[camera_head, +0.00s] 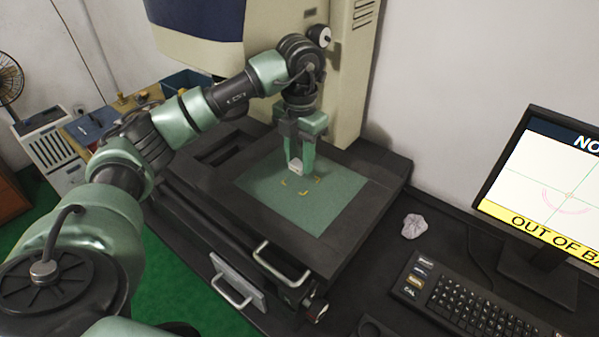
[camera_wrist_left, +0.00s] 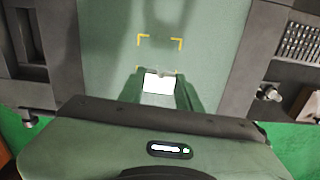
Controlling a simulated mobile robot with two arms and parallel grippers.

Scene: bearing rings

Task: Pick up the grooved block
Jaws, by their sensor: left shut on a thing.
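The grooved block (camera_head: 296,167) is a small whitish piece between the fingertips of my left gripper (camera_head: 299,160), over the green plate (camera_head: 335,196) of the machine. In the left wrist view the block (camera_wrist_left: 158,83) shows as a bright white patch between the two green fingers of my left gripper (camera_wrist_left: 160,90). The fingers are shut on it. Yellow corner marks (camera_wrist_left: 160,40) are on the plate beside the block. I cannot tell whether the block touches the plate; its groove is not clear. My right gripper is not in view.
The dark machine bed (camera_head: 280,245) with a handle surrounds the plate. A crumpled grey cloth (camera_head: 413,226), a keyboard (camera_head: 465,305) and a monitor (camera_head: 550,190) stand to the right. The machine column (camera_head: 345,70) rises behind my left arm. Most of the plate is bare.

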